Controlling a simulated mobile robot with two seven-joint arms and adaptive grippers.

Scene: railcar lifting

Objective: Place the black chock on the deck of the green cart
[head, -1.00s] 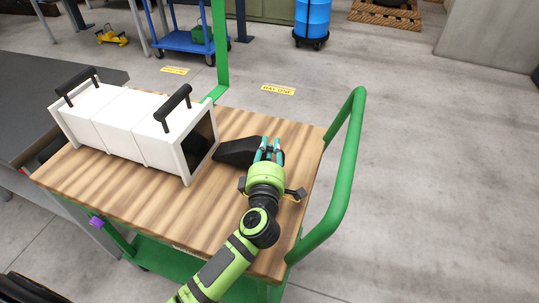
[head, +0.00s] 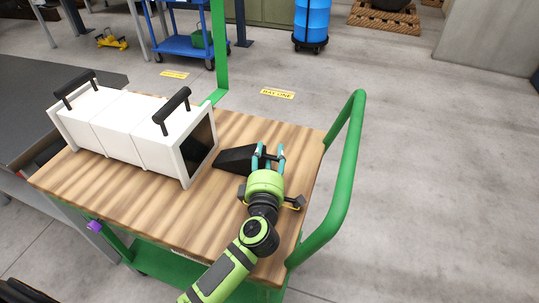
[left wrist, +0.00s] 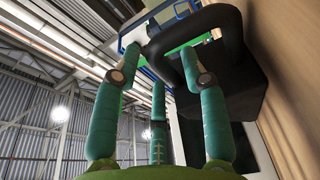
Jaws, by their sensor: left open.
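The black chock (head: 234,159) rests on the wooden deck (head: 130,192) of the green cart (head: 345,180), to the right of the white box. My left gripper (head: 268,152) is open at the chock's right end, its teal fingers pointing away from me. In the left wrist view, the chock (left wrist: 238,80) fills the upper right, with its dark loop handle (left wrist: 205,22) near the spread fingers (left wrist: 160,85). The fingers hide part of the chock in the head view. My right gripper is not in view.
A white box (head: 130,130) with two black handles stands on the deck's left part. The green cart handle rises at the right. A dark grey table (head: 75,85) adjoins at the left. A blue cart (head: 190,45) and blue drum (head: 312,22) stand farther back.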

